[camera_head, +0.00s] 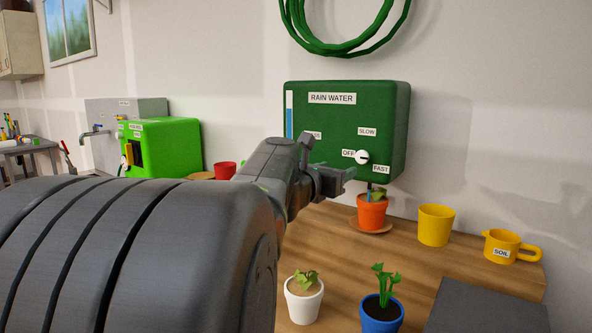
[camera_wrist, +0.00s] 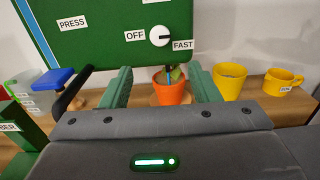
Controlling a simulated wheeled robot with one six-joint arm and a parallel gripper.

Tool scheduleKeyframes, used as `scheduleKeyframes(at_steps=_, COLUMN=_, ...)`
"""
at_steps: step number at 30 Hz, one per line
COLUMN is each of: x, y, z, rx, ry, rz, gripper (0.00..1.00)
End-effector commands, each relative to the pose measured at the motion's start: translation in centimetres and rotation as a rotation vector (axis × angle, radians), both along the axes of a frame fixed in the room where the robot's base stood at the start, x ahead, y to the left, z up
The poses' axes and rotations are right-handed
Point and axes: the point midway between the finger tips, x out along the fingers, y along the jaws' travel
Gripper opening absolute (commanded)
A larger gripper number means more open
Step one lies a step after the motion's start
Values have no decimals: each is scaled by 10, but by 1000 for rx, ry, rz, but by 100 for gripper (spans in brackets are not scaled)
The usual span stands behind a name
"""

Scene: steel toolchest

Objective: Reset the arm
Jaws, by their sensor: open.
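My gripper (camera_head: 338,179) is in front of the green rain water box (camera_head: 345,105), near its lower edge. In the wrist view my gripper (camera_wrist: 160,88) shows two green fingers spread apart with nothing held between them. A white knob (camera_wrist: 159,36) on the box sits among OFF, SLOW and FAST labels. An orange pot (camera_head: 373,212) with a plant stands on a saucer below the box. In the wrist view the orange pot (camera_wrist: 171,90) appears beyond and between the fingers, apart from them. A blue lever (camera_wrist: 53,82) shows left of the fingers.
A yellow pot (camera_head: 436,225) and a yellow SOIL cup (camera_head: 508,246) stand right on the wooden bench (camera_head: 440,270). A white pot (camera_head: 303,300) and a blue pot (camera_head: 381,315) stand at the front. A bright green box (camera_head: 172,148) is at left. A hose (camera_head: 345,45) hangs above.

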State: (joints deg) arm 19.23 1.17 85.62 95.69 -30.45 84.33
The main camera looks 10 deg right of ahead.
Motion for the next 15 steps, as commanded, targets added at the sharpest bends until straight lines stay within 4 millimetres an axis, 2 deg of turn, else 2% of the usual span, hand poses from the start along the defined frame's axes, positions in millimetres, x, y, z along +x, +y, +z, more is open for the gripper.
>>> scheduleKeyframes(at_steps=8, x=5, y=-6, z=0, rx=0, ry=0, rz=-1, gripper=56)
scheduleKeyframes(at_steps=15, x=27, y=-33, z=0, rx=0, ry=1, rz=-3, gripper=56)
